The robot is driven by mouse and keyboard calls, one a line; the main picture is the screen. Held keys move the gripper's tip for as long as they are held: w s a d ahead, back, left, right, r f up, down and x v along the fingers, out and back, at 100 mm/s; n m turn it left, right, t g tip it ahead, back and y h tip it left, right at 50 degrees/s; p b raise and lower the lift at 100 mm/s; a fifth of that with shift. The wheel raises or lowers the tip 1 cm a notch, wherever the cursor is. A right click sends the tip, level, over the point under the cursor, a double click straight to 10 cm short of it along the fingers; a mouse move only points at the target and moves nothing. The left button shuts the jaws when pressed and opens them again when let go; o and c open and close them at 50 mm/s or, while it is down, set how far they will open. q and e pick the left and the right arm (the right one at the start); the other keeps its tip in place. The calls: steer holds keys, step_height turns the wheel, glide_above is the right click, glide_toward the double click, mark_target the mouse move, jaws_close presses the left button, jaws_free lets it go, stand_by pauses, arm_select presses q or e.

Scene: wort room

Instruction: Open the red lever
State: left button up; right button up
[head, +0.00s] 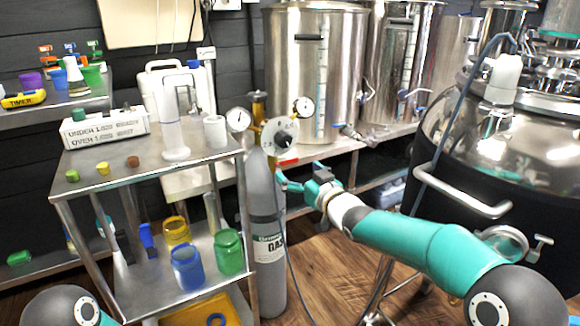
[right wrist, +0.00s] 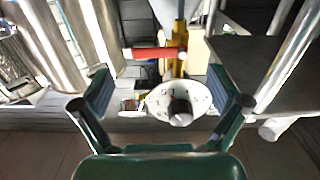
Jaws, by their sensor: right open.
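The red lever (head: 288,162) shows as a small red bar beside the gas regulator in the head view. In the right wrist view the red lever (right wrist: 155,53) lies across, with its right end at a yellow valve body (right wrist: 178,48). My right gripper (head: 299,178) is close to the lever and just below it in the head view. In the right wrist view the right gripper (right wrist: 160,82) is open and empty, and the lever appears beyond its fingertips, apart from them. My left gripper is out of view.
A white regulator knob plate (head: 280,137) with gauges sits atop a grey gas cylinder (head: 265,220). A metal cart (head: 110,178) with jars stands left of it. Steel kettles (head: 312,80) stand behind on a bench. A large dark-sided vessel (head: 475,175) is at the right.

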mark_target(288, 163)
steer(key=shift+x, duration=2.4)
steer(key=shift+p, duration=0.3)
steer(key=c, duration=1.2)
